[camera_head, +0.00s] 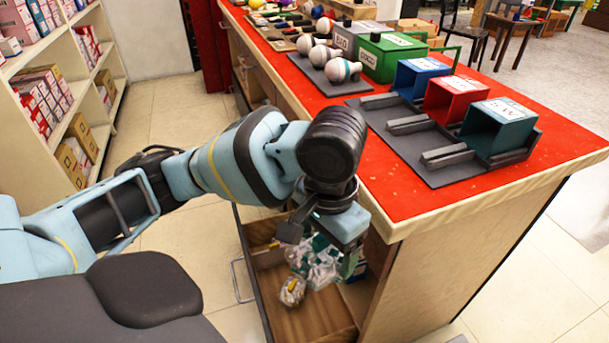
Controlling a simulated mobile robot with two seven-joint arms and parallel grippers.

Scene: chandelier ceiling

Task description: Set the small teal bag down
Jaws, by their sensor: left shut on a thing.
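My left gripper (318,232) points down over an open wooden drawer (316,320) in the counter's side. It is shut on the small teal bag (318,246), a crinkled clear-and-teal packet that shows just below the fingers. The fingertips are mostly hidden by the wrist and the bag. Other clear packets lie close below in the drawer, one with a yellowish content (292,291) at the left. I cannot tell whether the teal bag touches them. My right gripper is not in view.
The red-topped counter (400,196) stands right of the arm, holding blue, red and teal open bins (498,130) and several bulb-like items (342,70). Shelves with boxes (45,100) stand at the left. The drawer's front part is bare.

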